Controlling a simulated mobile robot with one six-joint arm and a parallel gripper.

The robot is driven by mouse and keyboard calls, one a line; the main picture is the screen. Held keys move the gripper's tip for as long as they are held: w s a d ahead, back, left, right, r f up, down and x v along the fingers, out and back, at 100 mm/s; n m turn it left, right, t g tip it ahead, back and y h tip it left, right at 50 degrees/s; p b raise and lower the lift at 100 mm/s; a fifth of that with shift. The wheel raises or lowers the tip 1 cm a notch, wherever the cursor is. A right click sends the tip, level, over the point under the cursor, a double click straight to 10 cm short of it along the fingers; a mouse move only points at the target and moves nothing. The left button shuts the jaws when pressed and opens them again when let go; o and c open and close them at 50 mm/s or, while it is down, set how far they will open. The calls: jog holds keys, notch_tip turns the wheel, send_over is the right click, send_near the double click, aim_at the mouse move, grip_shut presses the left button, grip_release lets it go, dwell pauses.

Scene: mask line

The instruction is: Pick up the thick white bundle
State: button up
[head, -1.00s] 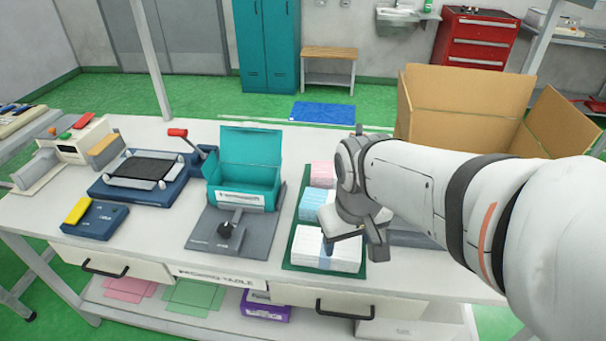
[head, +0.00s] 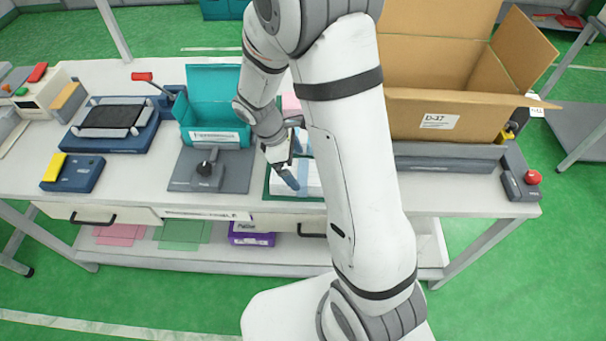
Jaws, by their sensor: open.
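The thick white bundle (head: 311,184) with a pale blue band lies at the near end of the green mat (head: 276,191) on the table. My arm hides its right side. My gripper (head: 290,172) is open and points down at the bundle's left part, over or around its edge. I cannot tell whether the fingers touch it. Behind it, a pink bundle (head: 290,102) shows in part, and a blue one is mostly hidden by my gripper and arm.
A teal box (head: 213,105) on a grey stand is close left of my gripper. A large open cardboard box (head: 450,112) stands right of my arm. A red button (head: 533,177) is at the table's right end. Further left are a blue press (head: 110,128) and a blue device (head: 80,173).

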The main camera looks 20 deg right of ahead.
aim_at(301, 172)
jog(key=x, duration=0.6)
jog(key=shift+w, duration=0.25)
jog(key=shift+c, duration=0.2)
jog(key=c, duration=0.9)
